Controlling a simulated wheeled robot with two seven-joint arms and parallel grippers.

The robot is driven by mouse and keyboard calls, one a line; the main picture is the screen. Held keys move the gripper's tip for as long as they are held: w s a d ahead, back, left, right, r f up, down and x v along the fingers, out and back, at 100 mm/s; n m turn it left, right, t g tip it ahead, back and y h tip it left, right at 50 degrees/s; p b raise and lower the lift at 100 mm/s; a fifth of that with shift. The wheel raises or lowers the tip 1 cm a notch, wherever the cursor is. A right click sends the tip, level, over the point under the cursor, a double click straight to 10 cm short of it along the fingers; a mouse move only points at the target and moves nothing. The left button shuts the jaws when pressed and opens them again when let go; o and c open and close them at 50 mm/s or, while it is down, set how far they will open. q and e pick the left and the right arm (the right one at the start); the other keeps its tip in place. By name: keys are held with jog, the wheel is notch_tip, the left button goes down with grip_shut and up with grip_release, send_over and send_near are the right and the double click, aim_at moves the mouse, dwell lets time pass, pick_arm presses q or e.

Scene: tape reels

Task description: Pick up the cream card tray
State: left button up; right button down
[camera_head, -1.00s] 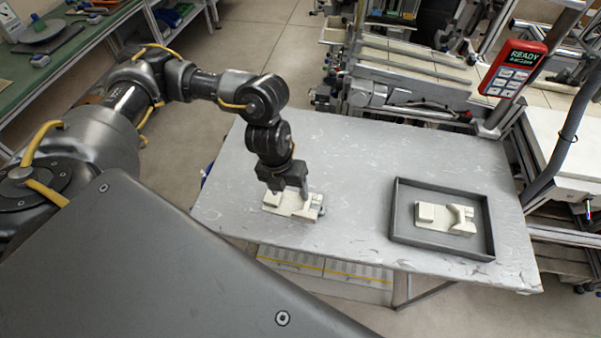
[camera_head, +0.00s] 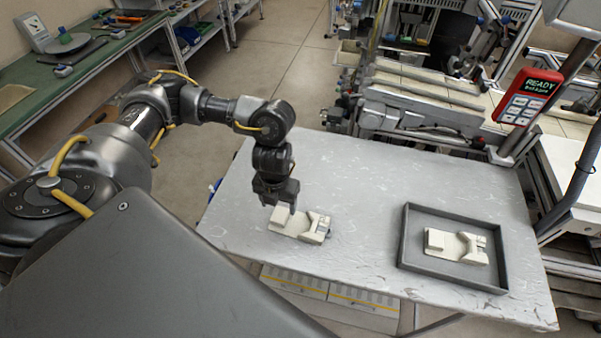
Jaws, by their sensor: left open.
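A cream card tray (camera_head: 301,226), a small block-like piece with a cut-out, lies on the grey table in the middle of the view. A similar cream piece (camera_head: 457,246) lies inside a shallow dark grey tray (camera_head: 404,238) on the right of the table. My left gripper (camera_head: 281,207) points down over the left end of the nearer cream piece. It is open, and it hides part of that end; I cannot tell whether its fingers touch the piece. My right gripper is not in view.
The grey table (camera_head: 350,165) has free room behind the cream piece and between it and the dark tray. A red handset (camera_head: 529,97) reading READY is mounted at the table's back right corner. Machine frames stand behind; a green bench (camera_head: 85,72) is far left.

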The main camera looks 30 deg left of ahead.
aim_at(280, 215)
pick_arm(q)
notch_tip(280, 215, down, 5)
jog(key=shift+f+p, duration=0.1)
jog(key=shift+p, duration=0.5)
jog(key=shift+d, duration=0.1)
jog(key=c, duration=1.2)
